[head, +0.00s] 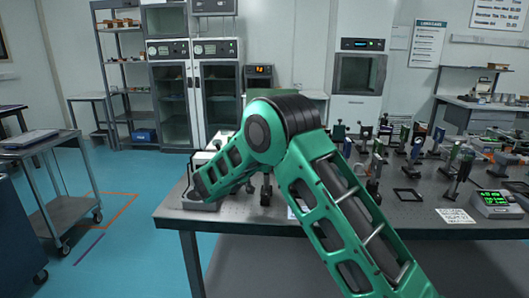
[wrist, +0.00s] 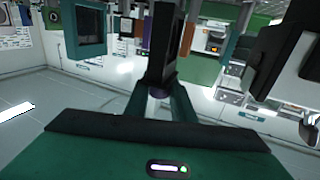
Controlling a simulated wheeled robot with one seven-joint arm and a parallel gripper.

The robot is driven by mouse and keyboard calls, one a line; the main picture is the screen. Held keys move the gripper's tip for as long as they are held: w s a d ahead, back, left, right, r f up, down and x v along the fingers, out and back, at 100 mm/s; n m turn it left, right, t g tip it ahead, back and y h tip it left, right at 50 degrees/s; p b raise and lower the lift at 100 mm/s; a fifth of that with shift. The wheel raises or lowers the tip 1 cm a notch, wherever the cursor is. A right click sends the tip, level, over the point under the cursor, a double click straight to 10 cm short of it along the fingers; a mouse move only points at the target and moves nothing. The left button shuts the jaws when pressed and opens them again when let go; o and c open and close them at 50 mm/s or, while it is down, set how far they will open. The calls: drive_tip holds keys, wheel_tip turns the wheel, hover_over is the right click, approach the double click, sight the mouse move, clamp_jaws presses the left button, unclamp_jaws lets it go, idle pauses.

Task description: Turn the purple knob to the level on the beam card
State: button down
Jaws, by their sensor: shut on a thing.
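In the head view my green arm hides the gripper and the knob. A white card (head: 455,216) with printed lines lies at the table's front right; its text is too small to read, and I cannot tell whether it is the beam card.
The optical table (head: 245,217) carries several posts and mounts, crowded at the right behind my arm. A meter with a green display (head: 495,203) stands at the right. A black square frame (head: 408,194) lies nearby. A cart (head: 62,210) stands on open blue floor at the left.

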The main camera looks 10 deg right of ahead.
drive_tip(key=shift+a, duration=0.3)
drive_tip(key=c, duration=1.6)
unclamp_jaws()
drive_tip(key=shift+w, duration=0.1)
drive_tip(key=shift+o, duration=0.4)
drive_tip(key=shift+d, duration=0.1)
drive_tip(key=v, duration=1)
drive_tip(key=shift+s+a, duration=0.3)
drive_tip(key=shift+d, duration=0.1)
